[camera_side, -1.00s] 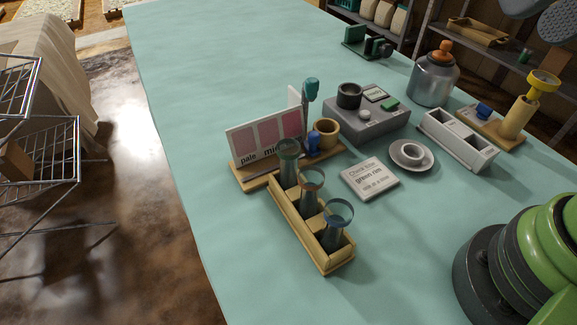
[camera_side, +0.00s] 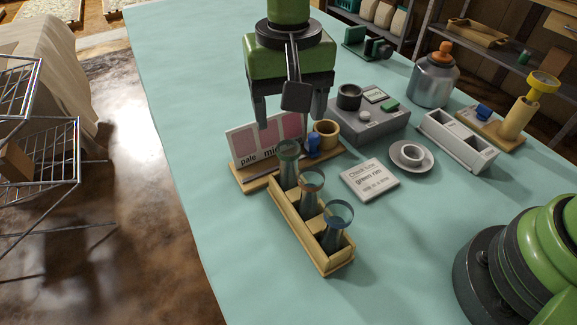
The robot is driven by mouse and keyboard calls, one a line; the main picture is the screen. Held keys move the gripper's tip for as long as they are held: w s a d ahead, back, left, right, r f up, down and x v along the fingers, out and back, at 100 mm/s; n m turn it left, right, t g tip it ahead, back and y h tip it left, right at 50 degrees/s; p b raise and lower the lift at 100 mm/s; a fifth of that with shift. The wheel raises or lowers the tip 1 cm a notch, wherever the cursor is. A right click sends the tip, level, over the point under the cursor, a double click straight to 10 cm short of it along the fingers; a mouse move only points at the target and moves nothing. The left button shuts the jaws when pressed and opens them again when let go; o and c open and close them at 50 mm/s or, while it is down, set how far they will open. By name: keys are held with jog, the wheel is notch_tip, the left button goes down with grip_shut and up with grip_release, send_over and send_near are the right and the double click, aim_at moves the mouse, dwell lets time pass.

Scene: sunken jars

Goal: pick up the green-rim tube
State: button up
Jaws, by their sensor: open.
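The green-rim tube (camera_side: 288,168) stands upright in the far compartment of a wooden rack (camera_side: 294,222). A tube with a brownish rim (camera_side: 310,190) stands in the middle compartment, and a tube with a blue rim (camera_side: 337,225) stands in the near one. My gripper (camera_side: 289,122) is open and empty, pointing down. Its fingertips appear above the green-rim tube in the picture, apart from it; the exact height gap cannot be told. It covers part of the colour card behind.
A card stand (camera_side: 243,146) stands close behind the rack. A label card (camera_side: 370,179), a saucer with a cup (camera_side: 411,156), a grey device (camera_side: 372,125), a white bin (camera_side: 458,140) and a metal jar (camera_side: 433,80) are to the right. The left of the table is clear.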

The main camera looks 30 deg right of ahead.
aim_at(289, 147)
notch_tip(289, 147, down, 9)
jog(key=shift+s+f, duration=0.1)
jog(key=shift+f, duration=0.05)
jog(key=c, duration=1)
jog(key=shift+c, duration=0.2)
jog(key=shift+r, duration=0.25)
jog(key=shift+r, duration=4.15)
jog(key=shift+d+r, duration=0.1)
jog(key=shift+r, duration=0.3)
jog(key=s+d+r+n, duration=0.1)
jog(key=s+d+n, duration=0.1)
jog(key=d, duration=1.6)
jog(key=w+d+r+m, duration=0.1)
jog(key=w+d+m, duration=0.2)
jog(key=w+m, duration=0.8)
jog(key=w, duration=0.3)
jog(key=shift+d, duration=0.35)
